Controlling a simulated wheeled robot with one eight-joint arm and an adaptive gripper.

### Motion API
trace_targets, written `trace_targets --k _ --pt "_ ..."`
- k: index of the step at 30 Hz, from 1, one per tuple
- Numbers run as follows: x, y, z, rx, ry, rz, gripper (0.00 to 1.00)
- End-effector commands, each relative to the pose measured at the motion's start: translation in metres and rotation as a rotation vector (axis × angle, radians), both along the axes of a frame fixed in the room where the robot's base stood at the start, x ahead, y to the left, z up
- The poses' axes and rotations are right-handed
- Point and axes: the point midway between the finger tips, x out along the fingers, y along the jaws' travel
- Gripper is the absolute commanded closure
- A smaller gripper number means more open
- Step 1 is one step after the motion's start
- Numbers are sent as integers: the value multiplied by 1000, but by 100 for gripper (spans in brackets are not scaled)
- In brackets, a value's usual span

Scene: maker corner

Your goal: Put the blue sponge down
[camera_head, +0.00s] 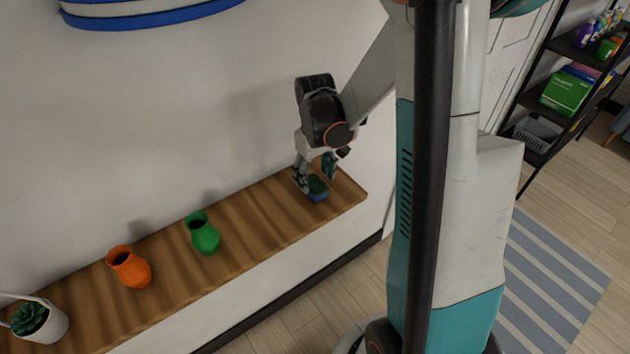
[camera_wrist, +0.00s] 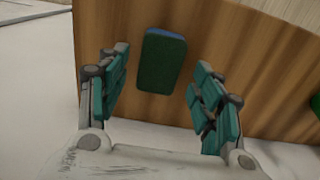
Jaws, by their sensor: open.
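The blue sponge (camera_head: 318,190) has a dark green top and a blue lower layer. It lies on the wooden ledge (camera_head: 258,214) near the ledge's right end. In the wrist view the sponge (camera_wrist: 162,62) shows mostly its green face, with a blue strip along its top edge. My gripper (camera_head: 315,175) is over the ledge at the sponge. In the wrist view my gripper (camera_wrist: 160,93) is open, with one finger on each side of the sponge and visible gaps between. The sponge appears to rest on the wood (camera_wrist: 230,50).
A green vase (camera_head: 204,235), an orange vase (camera_head: 130,268) and a potted plant (camera_head: 38,320) stand along the ledge to the left. The wall (camera_head: 200,130) rises behind the ledge. Bare wood lies between the sponge and the green vase. A dark shelf (camera_head: 545,100) stands far right.

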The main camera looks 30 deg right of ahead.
Motion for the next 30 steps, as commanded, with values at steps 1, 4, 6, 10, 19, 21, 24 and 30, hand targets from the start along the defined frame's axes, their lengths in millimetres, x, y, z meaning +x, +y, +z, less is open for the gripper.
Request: trace_targets --k 1,4,6,10,19,21,24,30 --pt "0 0 14 0 0 0 40" --pt "0 0 35 0 0 0 40" --pt "0 0 48 0 0 0 40" --pt "0 0 67 0 0 0 40" --pt "0 0 83 0 0 0 40" --pt "0 0 83 0 0 0 40" --pt "0 0 82 0 0 0 40" --pt "0 0 82 0 0 0 40"
